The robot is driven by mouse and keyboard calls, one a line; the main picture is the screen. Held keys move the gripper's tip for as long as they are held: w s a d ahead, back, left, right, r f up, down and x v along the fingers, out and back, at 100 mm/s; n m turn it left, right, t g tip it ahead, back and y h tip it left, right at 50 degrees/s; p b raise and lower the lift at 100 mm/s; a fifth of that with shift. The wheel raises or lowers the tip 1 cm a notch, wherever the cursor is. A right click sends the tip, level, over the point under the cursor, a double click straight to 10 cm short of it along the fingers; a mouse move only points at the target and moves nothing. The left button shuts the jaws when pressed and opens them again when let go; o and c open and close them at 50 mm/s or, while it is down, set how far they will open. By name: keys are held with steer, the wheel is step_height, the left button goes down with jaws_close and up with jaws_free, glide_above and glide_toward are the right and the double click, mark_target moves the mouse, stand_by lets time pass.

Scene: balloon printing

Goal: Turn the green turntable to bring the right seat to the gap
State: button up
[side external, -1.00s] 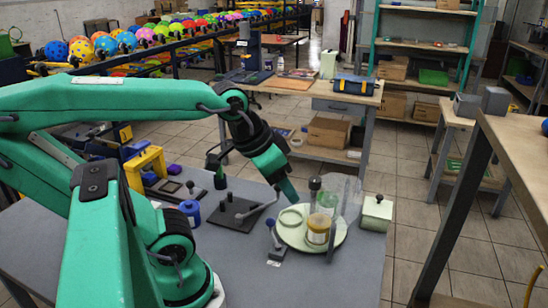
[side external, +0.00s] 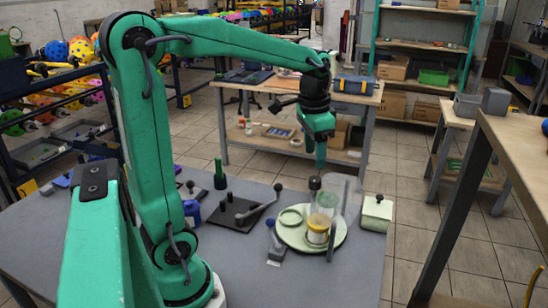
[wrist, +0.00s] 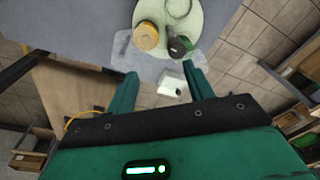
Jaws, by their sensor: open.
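The pale green turntable (side external: 298,240) lies on the grey table. An empty ring seat (side external: 291,217) is on its left part. A yellow and white jar (side external: 317,229) stands on its front right part. A dark-topped post (side external: 315,184) rises behind the jar, near clear upright panels (side external: 350,195). My gripper (side external: 320,168) hangs above the post and points down; contact cannot be told. In the wrist view, its fingers (wrist: 162,82) are spread apart and empty. The turntable (wrist: 195,22), jar (wrist: 147,35) and dark post (wrist: 178,46) lie beyond them.
A pale green box (side external: 376,214) with a knob stands right of the turntable. A blue-knobbed lever (side external: 274,240) stands at its left. A dark plate with a lever (side external: 235,213) lies farther left. The front of the table is clear.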

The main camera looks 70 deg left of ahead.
mark_target(315, 179)
steer(key=shift+g, duration=0.6)
steer(key=shift+w+a+f, duration=0.45)
steer(key=shift+w+a, duration=0.25)
steer(key=shift+a, duration=0.1)
steer(key=shift+w+a+f, duration=0.45)
steer(key=shift+w+a, duration=0.25)
steer(key=shift+a, duration=0.05)
steer(key=shift+f, duration=0.15)
steer(key=shift+f, duration=3.8)
jaws_close()
